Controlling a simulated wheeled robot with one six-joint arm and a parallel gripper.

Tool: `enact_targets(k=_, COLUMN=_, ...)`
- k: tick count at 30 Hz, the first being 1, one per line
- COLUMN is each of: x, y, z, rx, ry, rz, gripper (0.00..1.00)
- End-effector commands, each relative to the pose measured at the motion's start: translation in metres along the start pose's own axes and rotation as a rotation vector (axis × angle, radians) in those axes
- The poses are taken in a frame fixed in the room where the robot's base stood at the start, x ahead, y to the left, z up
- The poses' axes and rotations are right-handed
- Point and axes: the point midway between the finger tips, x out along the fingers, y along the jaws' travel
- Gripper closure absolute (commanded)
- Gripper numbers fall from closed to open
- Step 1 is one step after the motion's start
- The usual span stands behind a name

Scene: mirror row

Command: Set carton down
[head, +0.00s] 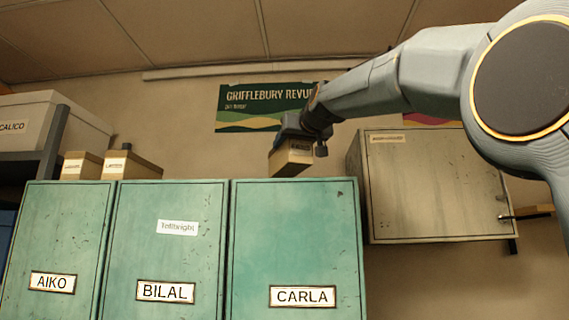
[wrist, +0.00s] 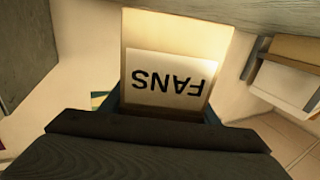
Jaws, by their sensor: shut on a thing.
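My gripper (head: 300,138) is shut on a small tan carton (head: 291,159). In the wrist view the carton (wrist: 168,60) fills the middle, and its white label reads FANS, upside down. In the head view the carton appears slightly tilted, just above the top edge of the green CARLA locker (head: 295,240). I cannot tell whether it touches the locker or hangs above or behind it. The carton's underside is hidden.
Two small labelled cartons (head: 82,165) (head: 130,166) show above the AIKO (head: 60,240) and BILAL (head: 165,260) lockers. A wall cabinet (head: 435,185) hangs at right. A large CALICO box (head: 50,120) is on a shelf at left. A poster (head: 250,108) is behind.

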Motion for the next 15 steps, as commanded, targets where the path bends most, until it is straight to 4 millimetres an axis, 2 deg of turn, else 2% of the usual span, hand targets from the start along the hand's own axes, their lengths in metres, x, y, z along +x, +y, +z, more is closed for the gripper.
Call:
enact_targets(k=5, x=-0.001, y=0.000, z=0.010, rx=0.000, ry=0.002, rz=0.000, gripper=0.75)
enact_targets(k=11, x=-0.001, y=0.000, z=0.036, rx=0.001, ry=0.001, rz=0.000, gripper=0.75)
enact_targets(k=15, x=-0.001, y=0.000, z=0.043, rx=0.001, ry=0.003, rz=0.000, gripper=0.75)
